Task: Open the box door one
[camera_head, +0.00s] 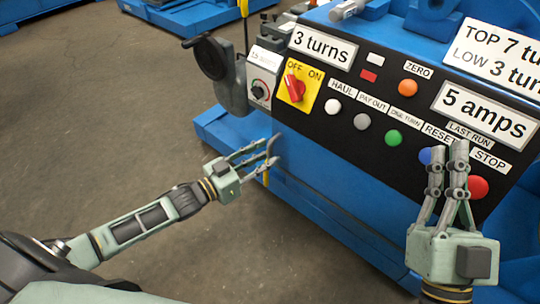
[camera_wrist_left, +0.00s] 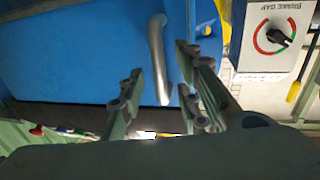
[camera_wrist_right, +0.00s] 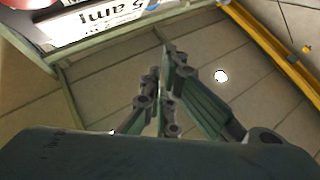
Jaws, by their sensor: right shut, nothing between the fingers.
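The blue door panel (camera_wrist_left: 90,62) of the blue machine box fills much of the left wrist view. A grey curved bar handle (camera_wrist_left: 158,55) is fixed to it. My left gripper (camera_head: 262,154) is at the box's left side in the head view. In the left wrist view its fingers (camera_wrist_left: 160,66) are apart, with the handle between them and no clear contact. In the head view the handle is partly hidden by the fingers. The panel looks closed, but its edges are not clear. My right gripper (camera_head: 457,150) is shut and empty, fingers up, in front of the control panel.
The black control panel (camera_head: 320,118) carries several buttons, including a red stop button (camera_head: 477,187) beside my right gripper. A red switch on a yellow plate (camera_head: 306,84) and a grey crank unit (camera_head: 230,85) are above my left gripper. Open floor (camera_head: 290,250) lies in front.

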